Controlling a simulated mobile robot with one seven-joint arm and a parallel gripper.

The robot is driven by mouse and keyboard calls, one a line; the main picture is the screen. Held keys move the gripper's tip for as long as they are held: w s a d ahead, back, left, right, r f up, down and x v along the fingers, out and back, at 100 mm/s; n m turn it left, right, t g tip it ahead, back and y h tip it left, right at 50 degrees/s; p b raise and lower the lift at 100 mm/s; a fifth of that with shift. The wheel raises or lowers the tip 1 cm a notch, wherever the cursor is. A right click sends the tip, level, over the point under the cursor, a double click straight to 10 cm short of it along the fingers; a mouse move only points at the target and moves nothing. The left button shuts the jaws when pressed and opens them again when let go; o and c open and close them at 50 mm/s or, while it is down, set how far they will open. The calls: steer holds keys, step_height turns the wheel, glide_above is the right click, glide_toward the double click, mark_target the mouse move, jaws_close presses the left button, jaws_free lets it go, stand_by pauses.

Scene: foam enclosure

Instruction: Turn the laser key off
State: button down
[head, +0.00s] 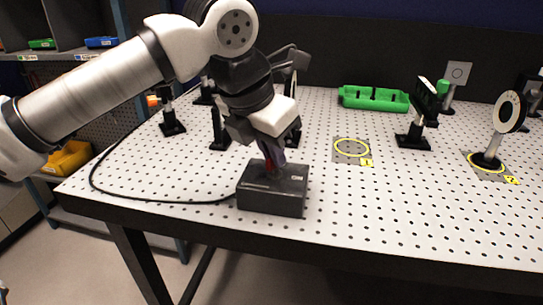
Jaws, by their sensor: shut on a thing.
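The laser key box is a dark grey box (272,200) at the front edge of the white perforated table, with small white lettering on its top near the right side. A small red part, which looks like the key (269,165), shows on its top. My gripper (272,160) points down onto the box top, shut on the red key. The fingers hide most of the key, so its angle cannot be told. A black cable runs from the box's left side.
Black optic posts stand behind my gripper and at the right, with a round white-rimmed optic (509,112) at far right. A green tray (374,99) lies at the back. Yellow rings (351,147) mark spots on the table (400,215). The front right is clear.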

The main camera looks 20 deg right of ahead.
steer(key=n, duration=0.3)
steer(key=n+t+y+b, duration=0.1)
steer(key=n, duration=0.2)
steer(key=shift+s+d+t+y, duration=0.1)
steer(key=shift+s+t+y, duration=0.05)
steer(key=shift+t+y, duration=0.15)
stand_by(0.4)
steer(key=c, duration=1.5)
jaws_free()
steer(key=shift+c, duration=0.2)
steer(key=p+v, duration=0.2)
steer(key=v, duration=1.2)
steer(key=shift+d+f, duration=0.1)
